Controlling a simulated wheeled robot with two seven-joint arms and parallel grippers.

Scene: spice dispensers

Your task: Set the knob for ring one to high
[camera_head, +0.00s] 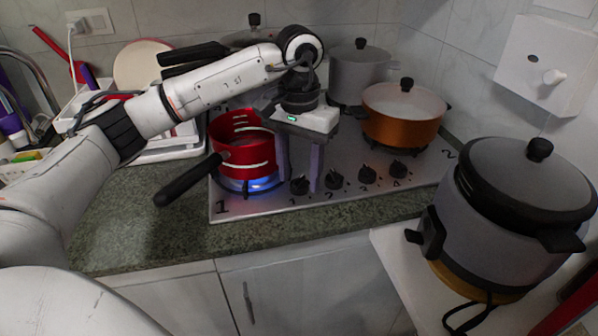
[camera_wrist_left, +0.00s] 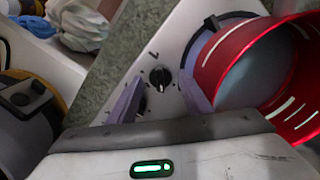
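The leftmost black knob (camera_head: 299,185) is on the front of the steel stove (camera_head: 258,208), beside the printed "1". It shows in the left wrist view as a black knob (camera_wrist_left: 160,76) with a pale pointer mark. Ring one has a blue flame under the red pot (camera_head: 243,157), which also shows in the left wrist view (camera_wrist_left: 262,70). My left gripper (camera_head: 300,180) points down with its two purple fingers apart, one on each side of that knob. The fingers (camera_wrist_left: 161,88) show a gap around the knob; contact cannot be told. My right gripper is out of view.
Several other knobs sit to the right, including the second knob (camera_head: 333,179). The red pot's black handle (camera_head: 188,180) juts over the counter. An orange pot (camera_head: 404,112) and grey pot (camera_head: 358,72) stand behind. A large cooker (camera_head: 510,205) is at right.

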